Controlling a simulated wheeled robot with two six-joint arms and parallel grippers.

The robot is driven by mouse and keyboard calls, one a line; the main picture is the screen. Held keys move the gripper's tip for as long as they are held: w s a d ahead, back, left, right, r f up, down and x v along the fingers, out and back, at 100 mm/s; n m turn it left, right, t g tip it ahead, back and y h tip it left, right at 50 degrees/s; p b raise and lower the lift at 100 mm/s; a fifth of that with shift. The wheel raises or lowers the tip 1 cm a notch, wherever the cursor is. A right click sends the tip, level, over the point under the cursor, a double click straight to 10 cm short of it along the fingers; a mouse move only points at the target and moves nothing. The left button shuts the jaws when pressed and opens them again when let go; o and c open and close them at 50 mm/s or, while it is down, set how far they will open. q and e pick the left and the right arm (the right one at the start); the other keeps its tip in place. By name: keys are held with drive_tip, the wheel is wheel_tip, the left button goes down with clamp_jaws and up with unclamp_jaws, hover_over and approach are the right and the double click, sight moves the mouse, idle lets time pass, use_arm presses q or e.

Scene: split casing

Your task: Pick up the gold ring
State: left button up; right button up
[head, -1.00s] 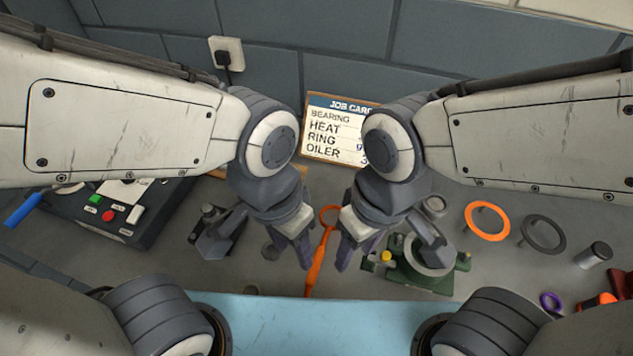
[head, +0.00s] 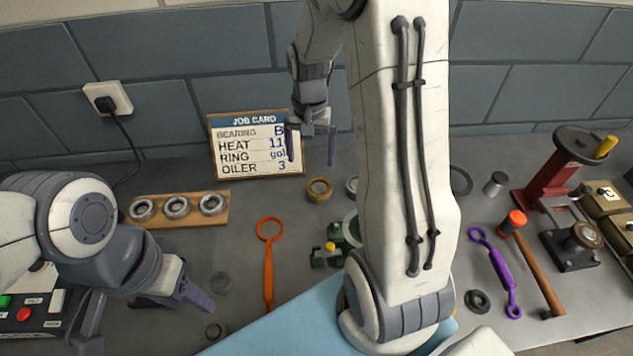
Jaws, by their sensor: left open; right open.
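The gold ring (head: 319,197) lies on the grey bench, just right of and in front of the job card (head: 254,145). My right gripper (head: 311,148) is open and empty, fingers pointing down, above and a little behind the ring. The card's RING line starts with "gol"; its end is cut off by my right gripper. My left gripper (head: 146,312) is open and empty at the lower left, well away from the ring.
A wooden rack (head: 183,221) with bearings, an orange ring-ended tool (head: 268,262) and a green fixture (head: 328,256) surround the ring area. My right arm hides part of the bench.

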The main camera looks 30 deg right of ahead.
sight(320, 188)
drive_tip(key=shift+m, duration=0.5)
drive_tip(key=f, duration=0.1)
drive_tip(key=d+f, duration=0.1)
drive_tip(key=f, duration=0.1)
drive_tip(key=d+f, duration=0.1)
drive_tip(key=f, duration=0.1)
drive_tip(key=shift+d+f+p, duration=0.2)
drive_tip(key=shift+p, duration=0.1)
drive_tip(key=f, duration=0.1)
drive_tip(key=f+p, duration=0.1)
drive_tip(key=f, duration=0.2)
drive_tip(key=shift+s+f, duration=0.25)
drive_tip(key=shift+f, duration=0.7)
drive_tip(key=c, duration=1.3)
